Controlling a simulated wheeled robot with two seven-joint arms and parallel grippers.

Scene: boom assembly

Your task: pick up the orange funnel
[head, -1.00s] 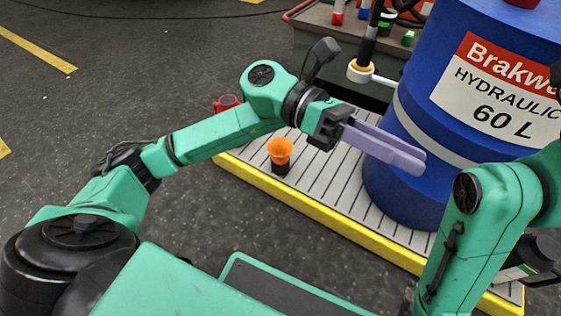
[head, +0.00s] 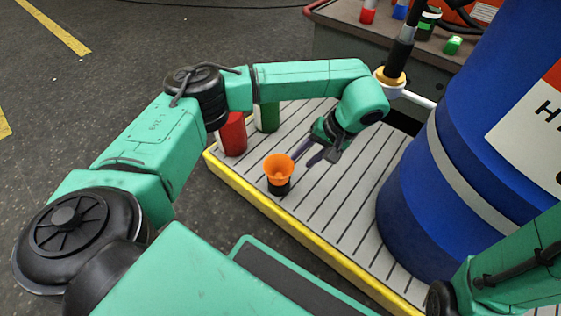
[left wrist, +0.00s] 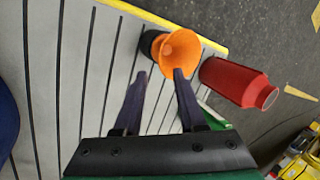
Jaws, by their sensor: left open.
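The orange funnel (head: 279,166) stands upright in a black holder or base (head: 279,187) near the yellow front edge of the slatted platform. It also shows in the left wrist view (left wrist: 178,50), just beyond my fingertips. My left gripper (head: 305,160) is open and empty, a short way to the right of the funnel, with its fingers pointing toward it. In the left wrist view its two fingers (left wrist: 160,75) are apart, and the right fingertip overlaps the funnel's lower rim in the picture. I cannot tell whether they touch. My right gripper is out of view.
A red bottle (head: 232,135) and a green container (head: 267,117) stand on the platform behind and left of the funnel. A big blue drum (head: 410,205) fills the right side. A workbench (head: 345,38) is at the back. The slatted platform (head: 335,215) is clear in front of the drum.

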